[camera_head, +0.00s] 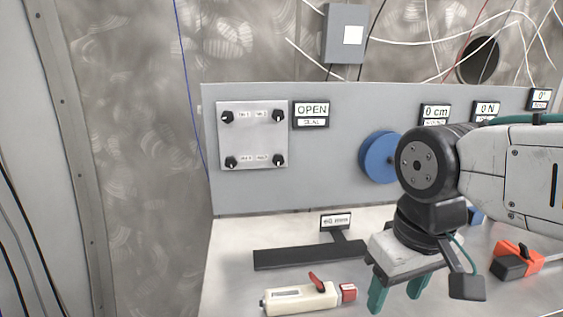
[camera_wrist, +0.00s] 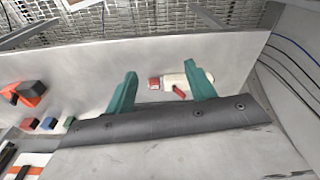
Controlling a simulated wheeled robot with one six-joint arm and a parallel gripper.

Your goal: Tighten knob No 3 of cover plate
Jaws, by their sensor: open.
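The cover plate (camera_head: 253,135) is a light grey square on the left of the upright grey panel, with a black knob at each corner. Upper left knob (camera_head: 227,117), upper right knob (camera_head: 279,116), lower left knob (camera_head: 231,162) and lower right knob (camera_head: 279,160) all show. Their small labels are too blurred to read surely, so I cannot tell which is No 3. My gripper (camera_head: 398,292) is open and empty, pointing down above the bench, to the right of and below the plate. Its teal fingers show in the wrist view (camera_wrist: 160,72); the plate does not.
A cream tool with a red lever (camera_head: 300,297) lies on the bench left of my gripper. A black T-shaped bar (camera_head: 290,257) lies behind it. A blue wheel (camera_head: 379,158) is on the panel beside my arm. An orange-and-black object (camera_head: 518,260) lies right. Space before the plate looks clear.

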